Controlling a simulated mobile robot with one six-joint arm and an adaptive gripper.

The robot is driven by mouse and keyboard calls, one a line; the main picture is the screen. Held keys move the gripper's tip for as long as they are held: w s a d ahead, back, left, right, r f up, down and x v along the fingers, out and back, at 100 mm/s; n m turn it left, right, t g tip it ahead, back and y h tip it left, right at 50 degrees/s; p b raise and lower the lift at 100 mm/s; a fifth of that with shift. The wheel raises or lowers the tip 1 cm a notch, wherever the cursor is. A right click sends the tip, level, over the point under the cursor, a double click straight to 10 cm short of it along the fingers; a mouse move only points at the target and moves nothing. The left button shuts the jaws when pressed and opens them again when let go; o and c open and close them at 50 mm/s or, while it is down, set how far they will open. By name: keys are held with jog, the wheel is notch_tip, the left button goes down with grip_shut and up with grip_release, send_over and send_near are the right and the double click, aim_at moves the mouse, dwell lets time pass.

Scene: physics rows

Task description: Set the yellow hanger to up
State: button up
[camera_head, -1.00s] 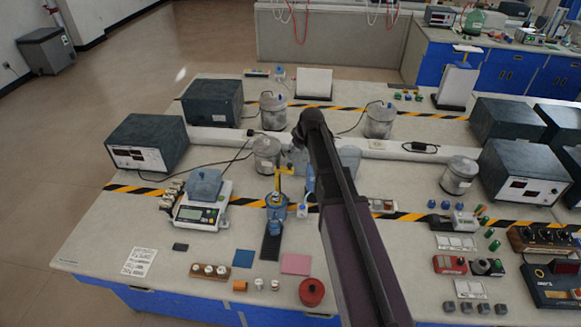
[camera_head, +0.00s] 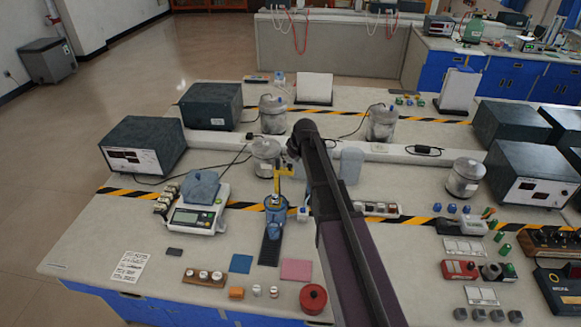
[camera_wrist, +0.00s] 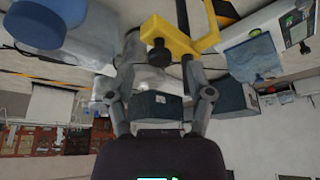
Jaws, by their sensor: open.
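The yellow hanger (camera_head: 283,173) stands on a blue stand (camera_head: 276,208) with a dark base, left of my arm. In the wrist view the yellow hanger (camera_wrist: 195,42) shows large, as an angled bracket with a dark knob, near the fingertips. My gripper (camera_wrist: 160,70) is open, its two grey fingers spread. The hanger looks close to the right finger; I cannot tell whether they touch. In the head view my gripper is mostly hidden behind the end of my arm, just above the hanger.
A scale (camera_head: 197,215) stands left of the stand, and a metal canister (camera_head: 265,158) close behind it. A red round pot (camera_head: 313,298), a blue pad (camera_head: 241,263) and a pink pad (camera_head: 296,269) lie in front. Instrument boxes (camera_head: 145,150) stand at the left.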

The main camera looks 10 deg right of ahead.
jog(key=shift+w+a+f, duration=0.1)
jog(key=shift+f, duration=0.25)
grip_shut()
jog(key=shift+r+p, duration=0.55)
jog(key=shift+r, duration=0.2)
grip_release()
jog(key=shift+f+b, duration=0.35)
